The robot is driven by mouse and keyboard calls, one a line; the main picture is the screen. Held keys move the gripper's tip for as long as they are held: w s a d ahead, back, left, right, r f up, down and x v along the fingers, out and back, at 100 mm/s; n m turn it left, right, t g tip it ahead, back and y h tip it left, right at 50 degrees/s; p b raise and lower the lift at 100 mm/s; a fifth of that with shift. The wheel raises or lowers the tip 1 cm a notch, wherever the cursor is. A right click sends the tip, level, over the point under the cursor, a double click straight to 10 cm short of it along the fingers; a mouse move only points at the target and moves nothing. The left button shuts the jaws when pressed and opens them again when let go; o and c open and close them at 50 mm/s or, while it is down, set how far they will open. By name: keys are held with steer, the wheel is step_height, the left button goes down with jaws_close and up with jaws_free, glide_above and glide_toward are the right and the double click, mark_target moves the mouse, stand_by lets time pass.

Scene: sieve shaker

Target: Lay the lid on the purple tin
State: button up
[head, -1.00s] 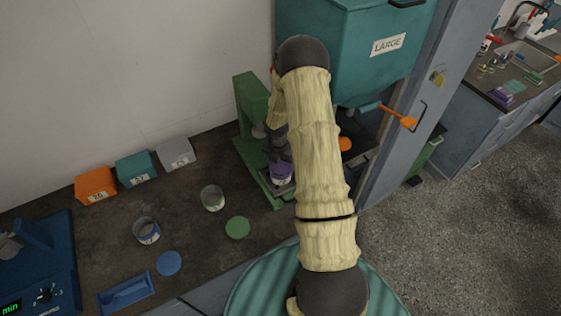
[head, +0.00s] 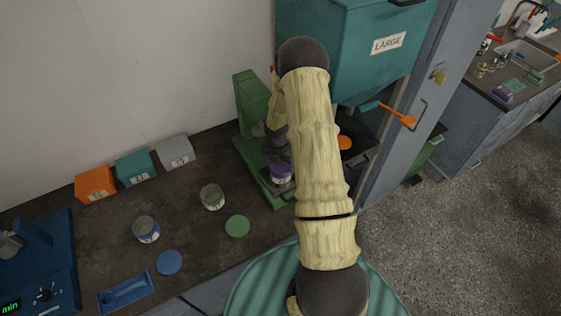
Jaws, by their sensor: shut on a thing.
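The purple tin (head: 281,180) stands on the base of the green stand, to the left of my arm. Its pale label shows below a purple top. My gripper (head: 279,163) is directly above it, pointing down and shut on the purple lid (head: 280,170). The lid is at the tin's mouth, partly hidden by my gripper. I cannot tell whether it rests fully on the rim.
The green stand (head: 251,100) rises close behind my gripper, and the teal LARGE hopper (head: 350,50) hangs to the right. A green lid (head: 237,226), a blue lid (head: 169,262) and two open tins (head: 213,197) are on the bench at left.

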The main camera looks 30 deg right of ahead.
stand_by(0.4)
steer(key=o, duration=1)
steer(key=r, duration=0.5)
steer(key=a+r+b, duration=0.1)
steer(key=r, duration=0.5)
steer(key=s+r+b, duration=0.1)
steer(key=r, duration=0.5)
steer(key=shift+s+a+r, duration=0.1)
steer(key=shift+a, duration=0.25)
